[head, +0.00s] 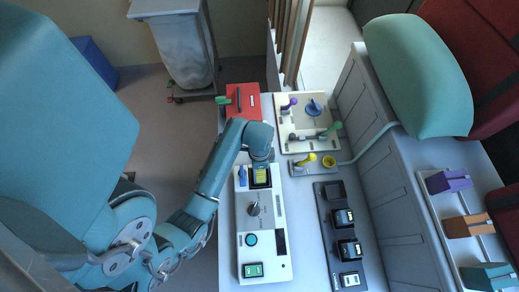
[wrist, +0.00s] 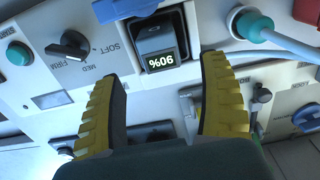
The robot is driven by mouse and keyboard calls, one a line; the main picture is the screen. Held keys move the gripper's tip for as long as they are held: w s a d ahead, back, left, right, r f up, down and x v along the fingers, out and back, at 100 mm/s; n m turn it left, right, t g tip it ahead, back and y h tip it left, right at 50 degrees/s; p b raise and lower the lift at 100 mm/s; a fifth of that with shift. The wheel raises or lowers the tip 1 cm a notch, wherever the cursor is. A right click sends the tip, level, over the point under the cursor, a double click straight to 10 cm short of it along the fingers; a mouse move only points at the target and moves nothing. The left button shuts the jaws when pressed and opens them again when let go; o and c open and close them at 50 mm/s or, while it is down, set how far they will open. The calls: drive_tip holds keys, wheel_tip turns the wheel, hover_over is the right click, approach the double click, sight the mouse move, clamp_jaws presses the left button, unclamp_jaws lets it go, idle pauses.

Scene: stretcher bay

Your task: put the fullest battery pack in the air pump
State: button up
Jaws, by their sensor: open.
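The air pump (head: 280,262) is a long white panel with a grey dial and a teal button. A dark battery pack (wrist: 160,40) sits in its slot; its display, upside down in the wrist view, reads 90%. A blue part (wrist: 125,8) is beside the slot. My gripper (wrist: 163,68) is open, with yellow ribbed fingers spread on either side of the pack's near end and nothing held. In the head view my gripper (head: 260,172) is over the slot end. Several packs, including the middle one (head: 348,249), stand in a dark rack (head: 328,232); their readings are too small to read.
A red case (head: 243,98) lies beyond the pump. A cream panel (head: 295,143) with purple, blue and green fittings is at the back right. A small tray (head: 305,169) with yellow fittings lies between it and the rack. Coloured clips (head: 467,226) sit on the right.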

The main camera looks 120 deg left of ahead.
wheel_tip(320, 180, up, 4)
drive_tip(key=shift+r, duration=0.1)
